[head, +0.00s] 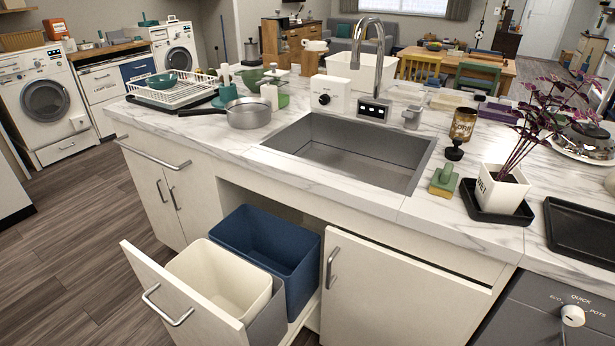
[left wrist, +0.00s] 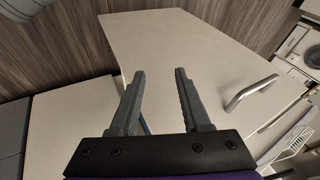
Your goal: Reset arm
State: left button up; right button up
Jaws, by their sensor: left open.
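My left gripper (left wrist: 159,90) shows in the left wrist view with its two dark fingers apart and nothing between them. Beyond the fingers is a pale cabinet panel (left wrist: 190,45) with a metal bar handle (left wrist: 250,92) to the right of the fingertips. I cannot tell whether the fingers touch the panel. Neither of my arms shows in the head view, and my right gripper is in no view.
In the head view a pull-out drawer (head: 160,290) stands open with a white bin (head: 220,280) and a blue bin (head: 268,240). The counter above holds a sink (head: 350,150), a saucepan (head: 247,113) and a potted plant (head: 502,190). Floor (head: 70,230) at left is clear.

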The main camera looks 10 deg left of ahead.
pick_arm(q)
jog(key=s+d+r+n+h, duration=0.2)
jog(key=s+d+n+h, duration=0.15)
jog(key=d, duration=0.45)
notch_tip(320, 180, up, 21)
jog(key=w+a+p, duration=0.1)
jog(key=w+p, duration=0.1)
jog(key=p, duration=1.7)
jog(key=shift+w, duration=0.25)
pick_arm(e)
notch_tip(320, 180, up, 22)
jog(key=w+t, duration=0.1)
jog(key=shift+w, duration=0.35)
pick_arm(q)
jog(key=shift+s, duration=0.1)
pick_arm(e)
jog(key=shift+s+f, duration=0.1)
